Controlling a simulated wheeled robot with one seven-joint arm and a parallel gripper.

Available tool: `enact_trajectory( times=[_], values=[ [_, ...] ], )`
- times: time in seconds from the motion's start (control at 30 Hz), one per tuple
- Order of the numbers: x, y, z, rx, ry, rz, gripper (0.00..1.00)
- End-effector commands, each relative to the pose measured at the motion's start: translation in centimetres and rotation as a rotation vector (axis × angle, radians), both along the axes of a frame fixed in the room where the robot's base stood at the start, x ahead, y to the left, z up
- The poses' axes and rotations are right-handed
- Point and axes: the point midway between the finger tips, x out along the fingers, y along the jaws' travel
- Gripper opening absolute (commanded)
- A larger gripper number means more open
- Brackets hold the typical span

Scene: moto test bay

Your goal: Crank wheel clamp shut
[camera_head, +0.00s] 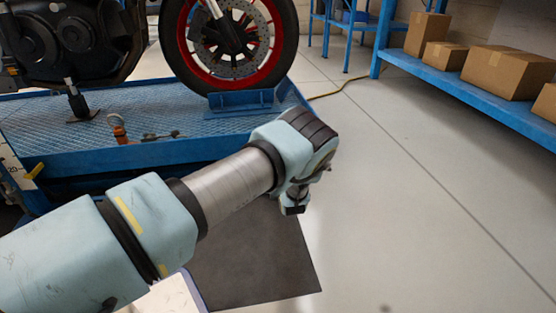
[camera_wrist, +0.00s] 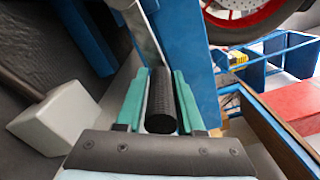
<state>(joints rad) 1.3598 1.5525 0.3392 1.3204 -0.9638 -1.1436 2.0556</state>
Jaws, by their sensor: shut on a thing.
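The wheel clamp (camera_head: 243,103) is a blue bracket on the lift table, at the foot of the motorcycle's front wheel (camera_head: 228,45). How tightly it closes on the tyre cannot be told. In the wrist view, the crank's black ribbed grip (camera_wrist: 161,105) lies between the teal fingers of my gripper (camera_wrist: 161,88), which is shut on it. A grey metal crank arm (camera_wrist: 147,35) runs up from the grip, beside a blue upright. In the head view my wrist hides the crank and most of the gripper.
The blue lift table (camera_head: 165,148) borders my arm. A mallet with a pale head (camera_wrist: 62,118) lies left in the wrist view; a red box (camera_wrist: 298,105) is at right. A blue shelf (camera_head: 470,88) holds cardboard boxes. The floor (camera_head: 430,220) at right is clear.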

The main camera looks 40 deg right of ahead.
Motion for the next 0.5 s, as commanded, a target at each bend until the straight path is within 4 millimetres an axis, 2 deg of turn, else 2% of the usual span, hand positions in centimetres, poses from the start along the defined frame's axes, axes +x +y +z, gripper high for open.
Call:
enact_trajectory(
  times=[0.03, 0.5],
  values=[
    [0.03, 0.62, -0.79, 0.008, 0.007, 0.009, 0.0],
    [0.15, 0.83, -1.01, 0.008, 0.009, 0.013, 0.0]
  ],
)
